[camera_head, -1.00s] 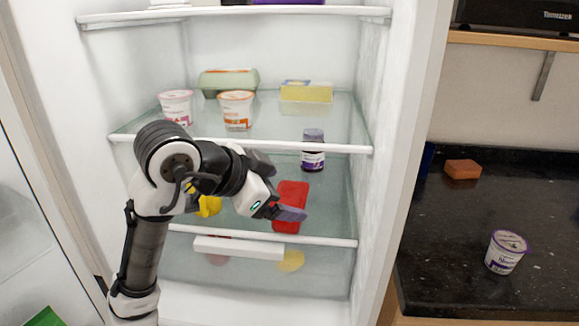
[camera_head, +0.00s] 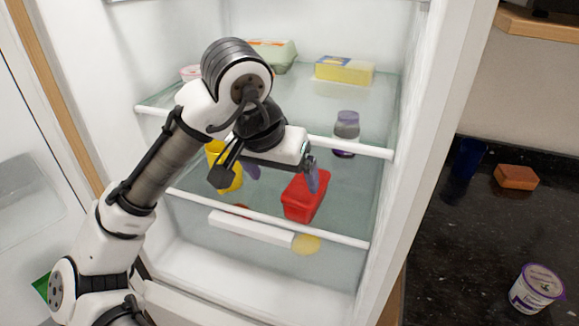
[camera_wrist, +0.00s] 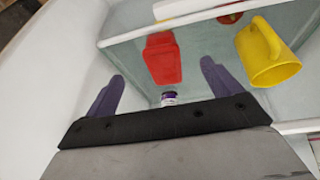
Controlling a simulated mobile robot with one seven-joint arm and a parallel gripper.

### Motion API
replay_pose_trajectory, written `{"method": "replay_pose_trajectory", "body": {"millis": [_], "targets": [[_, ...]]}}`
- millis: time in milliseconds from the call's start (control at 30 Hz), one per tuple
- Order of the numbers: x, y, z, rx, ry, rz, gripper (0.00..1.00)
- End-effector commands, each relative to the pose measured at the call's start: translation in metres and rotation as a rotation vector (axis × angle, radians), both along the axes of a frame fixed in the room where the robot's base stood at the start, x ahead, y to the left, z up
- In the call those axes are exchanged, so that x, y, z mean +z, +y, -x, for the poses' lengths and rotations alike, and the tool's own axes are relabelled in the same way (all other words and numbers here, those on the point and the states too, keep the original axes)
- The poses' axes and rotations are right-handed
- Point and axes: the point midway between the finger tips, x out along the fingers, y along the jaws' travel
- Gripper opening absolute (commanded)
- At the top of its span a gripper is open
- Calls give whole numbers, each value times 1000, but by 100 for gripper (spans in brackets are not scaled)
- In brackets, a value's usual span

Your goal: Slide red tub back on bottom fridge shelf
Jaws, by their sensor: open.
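The red tub (camera_head: 306,200) stands on the lower glass fridge shelf (camera_head: 350,240), close to its front rim. In the wrist view the tub (camera_wrist: 163,60) shows between the two finger lines, beyond the fingertips. My gripper (camera_head: 282,172) is open and empty, with its purple-grey fingers spread above and to the left of the tub. One finger overlaps the tub's upper right in the head view; I cannot tell whether it touches. In the wrist view both fingers of my gripper (camera_wrist: 163,82) show, with nothing held.
A yellow mug (camera_head: 232,178) stands left of the tub, partly behind my gripper. A purple-lidded jar (camera_head: 346,132) stands behind the tub. The shelf above holds a yellow box (camera_head: 345,71) and an egg carton (camera_head: 275,55). The fridge side wall (camera_head: 405,180) bounds the right.

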Motion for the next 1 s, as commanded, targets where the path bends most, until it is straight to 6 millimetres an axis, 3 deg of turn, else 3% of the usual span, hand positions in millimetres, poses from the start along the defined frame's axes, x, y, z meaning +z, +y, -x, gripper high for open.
{"method": "replay_pose_trajectory", "body": {"millis": [300,467,1000], "targets": [[-1,0,0,0,0,0,90],[-11,-3,-4,-3,1,1,90],[-102,-22,-36,0,1,0,90]]}}
